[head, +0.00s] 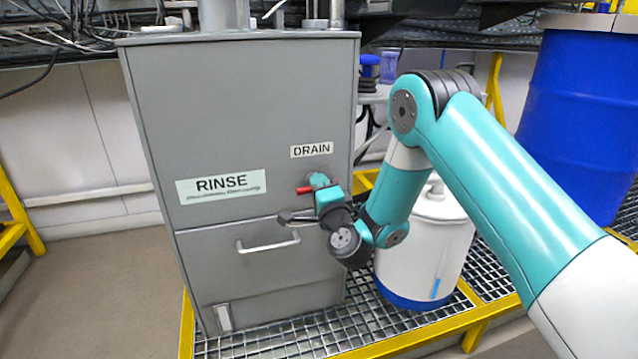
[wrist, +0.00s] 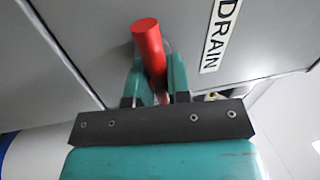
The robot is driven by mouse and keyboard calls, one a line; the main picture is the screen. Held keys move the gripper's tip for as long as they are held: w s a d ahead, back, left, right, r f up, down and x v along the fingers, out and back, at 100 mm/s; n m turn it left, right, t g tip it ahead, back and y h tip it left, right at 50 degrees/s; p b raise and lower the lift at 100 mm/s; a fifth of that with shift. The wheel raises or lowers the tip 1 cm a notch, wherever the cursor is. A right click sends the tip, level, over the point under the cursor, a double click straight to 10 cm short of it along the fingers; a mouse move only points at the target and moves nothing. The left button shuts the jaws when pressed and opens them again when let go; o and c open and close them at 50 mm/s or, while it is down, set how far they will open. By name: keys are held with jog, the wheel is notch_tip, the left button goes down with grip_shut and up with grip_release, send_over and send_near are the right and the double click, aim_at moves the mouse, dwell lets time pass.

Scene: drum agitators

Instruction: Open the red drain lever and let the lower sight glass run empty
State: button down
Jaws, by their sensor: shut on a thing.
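The red drain lever (head: 304,190) is on the front of the grey cabinet, just below the DRAIN label (head: 312,150). It points to the left in the head view. My gripper (head: 320,182) is at the lever, its teal fingers shut on it. In the wrist view the red lever (wrist: 149,45) sits between the two fingers (wrist: 155,82), its round end sticking out beyond them. A small pale strip (head: 224,317) shows low on the cabinet front. I cannot tell whether it is the lower sight glass, or any level in it.
The grey cabinet (head: 230,110) has a RINSE label (head: 221,187) and a handle (head: 268,242). A white container (head: 420,255) with a blue base and a short blue strip stands on the grating beside it. A blue drum (head: 578,120) stands at right. Yellow rails (head: 420,337) edge the grating.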

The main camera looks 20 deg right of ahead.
jog(key=shift+m, duration=0.7)
jog(key=shift+d+m, duration=0.1)
jog(key=shift+m, duration=0.2)
jog(key=c, duration=1.1)
grip_release()
jog(key=shift+f, duration=0.1)
